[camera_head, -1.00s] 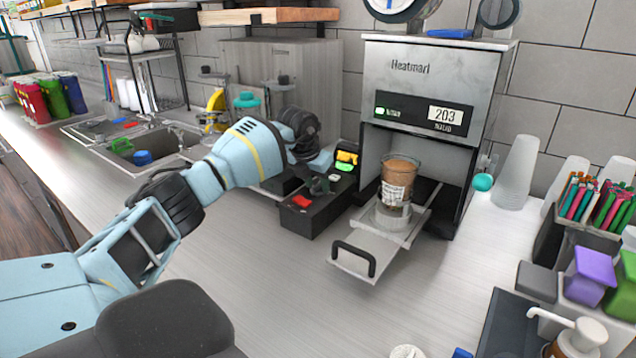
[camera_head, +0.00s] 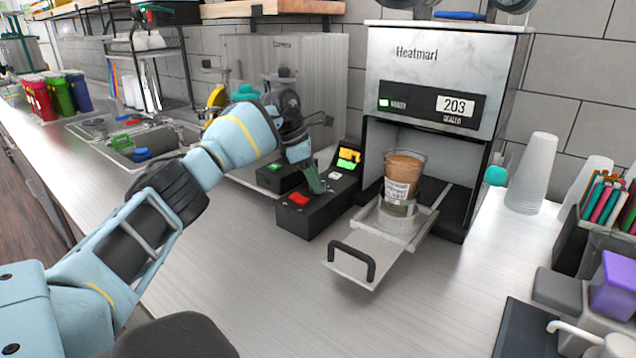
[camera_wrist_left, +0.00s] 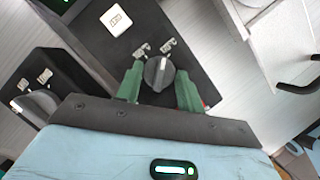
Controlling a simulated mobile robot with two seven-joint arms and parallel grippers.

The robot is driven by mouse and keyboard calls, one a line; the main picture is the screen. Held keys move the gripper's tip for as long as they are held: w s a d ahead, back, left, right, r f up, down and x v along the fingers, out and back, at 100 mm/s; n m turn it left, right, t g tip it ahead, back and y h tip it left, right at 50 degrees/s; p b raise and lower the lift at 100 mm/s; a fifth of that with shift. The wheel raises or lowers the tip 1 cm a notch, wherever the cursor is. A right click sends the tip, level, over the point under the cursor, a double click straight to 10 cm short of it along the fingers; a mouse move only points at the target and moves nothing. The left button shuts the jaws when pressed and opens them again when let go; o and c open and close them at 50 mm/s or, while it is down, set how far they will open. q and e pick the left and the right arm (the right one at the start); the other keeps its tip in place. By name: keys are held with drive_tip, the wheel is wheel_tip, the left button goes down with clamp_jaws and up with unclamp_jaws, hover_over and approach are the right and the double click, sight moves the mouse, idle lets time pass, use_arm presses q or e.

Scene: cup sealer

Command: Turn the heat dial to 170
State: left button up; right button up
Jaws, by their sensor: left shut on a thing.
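The black control box (camera_head: 305,215) stands on the counter, left of the cup sealer. Its grey round dial (camera_wrist_left: 158,72) shows in the left wrist view, between the two green fingers of my left gripper (camera_wrist_left: 159,88). The gripper is shut on the dial. The box has a red button (camera_head: 299,199) and a yellow and green display (camera_head: 349,156), whose figures I cannot read. My right gripper is not in view.
The sealer (camera_head: 445,75) shows 203 on its panel. Its tray (camera_head: 365,257) is pulled out and holds a brown-filled cup (camera_head: 403,175), right of the box. A second black box (camera_head: 278,178) sits behind left.

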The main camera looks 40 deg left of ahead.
use_arm(q)
drive_tip(key=m+b, duration=0.1)
drive_tip(key=m, duration=0.1)
drive_tip(key=shift+w+f+m+g+h, duration=0.1)
drive_tip(key=shift+f+m+g+h, duration=0.05)
drive_tip(key=shift+m+g+h, duration=0.2)
drive_tip(key=shift+a+m+g+b, duration=0.1)
drive_tip(key=shift+m+g+b, duration=0.15)
drive_tip(key=shift+m+b, duration=0.15)
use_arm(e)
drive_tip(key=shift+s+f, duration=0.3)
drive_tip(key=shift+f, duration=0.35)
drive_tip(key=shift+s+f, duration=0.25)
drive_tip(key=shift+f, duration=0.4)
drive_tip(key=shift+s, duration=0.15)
use_arm(q)
drive_tip(key=o, duration=1)
drive_tip(key=shift+r, duration=0.2)
drive_tip(key=v, duration=0.5)
drive_tip(key=shift+r, duration=0.15)
drive_tip(key=shift+v, duration=1.2)
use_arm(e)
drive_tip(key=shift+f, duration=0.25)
